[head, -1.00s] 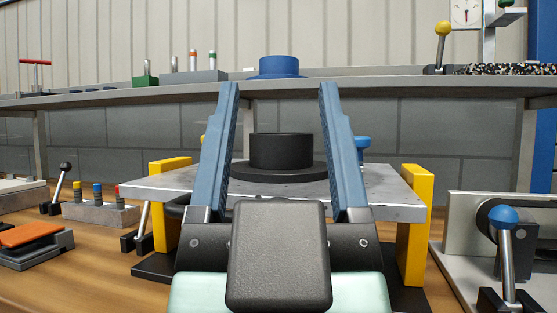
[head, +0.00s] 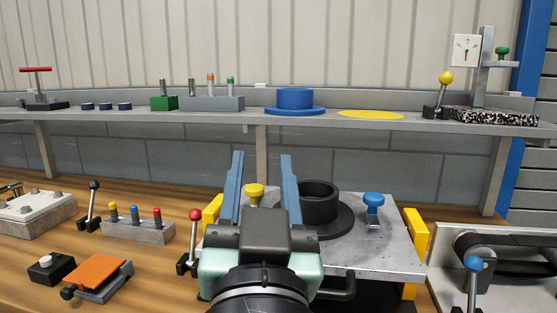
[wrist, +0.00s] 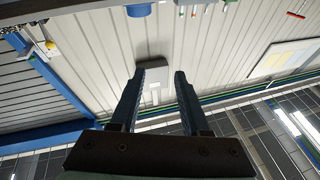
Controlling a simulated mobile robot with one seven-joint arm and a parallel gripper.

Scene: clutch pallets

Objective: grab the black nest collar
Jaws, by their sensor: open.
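The black nest collar (head: 322,211), a short upright ring on a wide flange, sits on a grey metal plate (head: 382,258) in the head view. My gripper (head: 262,156) is open and empty, its blue fingers pointing up and away. In the picture it stands just left of the collar, and its right finger overlaps the collar's left edge. I cannot tell the depth gap between them. In the wrist view the open fingers (wrist: 160,72) have nothing between them and the collar is not seen.
A yellow knob (head: 254,190) shows between the fingers, and a blue knob (head: 373,200) stands right of the collar. Yellow posts (head: 416,240) flank the plate. A red-knobbed lever (head: 195,216) stands to the left. A shelf behind carries a blue flanged ring (head: 295,101) and a yellow disc (head: 370,114).

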